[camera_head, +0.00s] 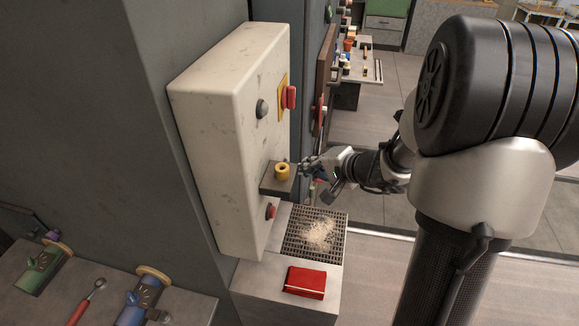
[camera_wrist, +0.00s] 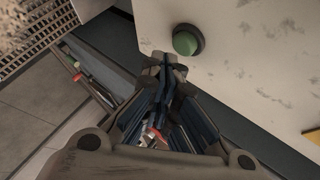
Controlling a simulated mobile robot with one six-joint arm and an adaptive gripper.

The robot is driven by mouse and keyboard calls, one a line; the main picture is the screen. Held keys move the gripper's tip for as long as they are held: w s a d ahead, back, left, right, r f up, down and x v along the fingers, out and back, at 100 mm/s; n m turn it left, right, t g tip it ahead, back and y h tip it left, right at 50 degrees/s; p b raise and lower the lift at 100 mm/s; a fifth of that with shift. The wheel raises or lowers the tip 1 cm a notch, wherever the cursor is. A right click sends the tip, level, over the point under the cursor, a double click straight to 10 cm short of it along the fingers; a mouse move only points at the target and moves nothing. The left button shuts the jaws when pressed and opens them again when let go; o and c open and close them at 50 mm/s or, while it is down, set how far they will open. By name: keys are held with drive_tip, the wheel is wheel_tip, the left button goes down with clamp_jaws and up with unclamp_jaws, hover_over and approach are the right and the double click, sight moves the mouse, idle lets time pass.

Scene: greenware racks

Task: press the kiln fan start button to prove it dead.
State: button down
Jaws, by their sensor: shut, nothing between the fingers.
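The green button (camera_wrist: 186,42) in its dark round collar is on the pale panel in the wrist view. I cannot make out its green face in the head view. My gripper (camera_wrist: 165,62) is shut and empty, its tips just below and left of the button in the picture; I cannot tell how far they stand from the panel. In the head view my gripper (camera_head: 308,166) is at the front of the off-white control box (camera_head: 205,110), close to a small grey ledge (camera_head: 270,184) that partly hides the front.
The ledge holds a yellow roll (camera_head: 282,170). The box also carries a dark knob (camera_head: 262,109), a red handle (camera_head: 290,97) and a red button (camera_head: 270,211). Below are a grating (camera_head: 298,238) with pale shavings and a red book-like object (camera_head: 305,282). Open floor lies to the right.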

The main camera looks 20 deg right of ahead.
drive_tip(key=shift+w+a+b, duration=0.1)
drive_tip(key=shift+a+b, duration=0.05)
drive_tip(key=shift+b, duration=0.15)
drive_tip(key=shift+w+a+b, duration=0.15)
drive_tip(key=shift+a+b, duration=0.05)
drive_tip(key=shift+b, duration=0.1)
drive_tip(key=shift+w+a+b, duration=0.25)
drive_tip(key=shift+a+b, duration=0.15)
idle(0.8)
drive_tip(key=shift+s+d, duration=0.1)
drive_tip(key=shift+d, duration=0.05)
drive_tip(key=shift+s+d, duration=0.45)
drive_tip(key=shift+d, duration=0.15)
drive_tip(key=s+d, duration=0.1)
drive_tip(key=d, duration=0.1)
drive_tip(key=s+d+b, duration=0.1)
drive_tip(key=d, duration=0.1)
drive_tip(key=shift+s, duration=0.4)
idle(0.7)
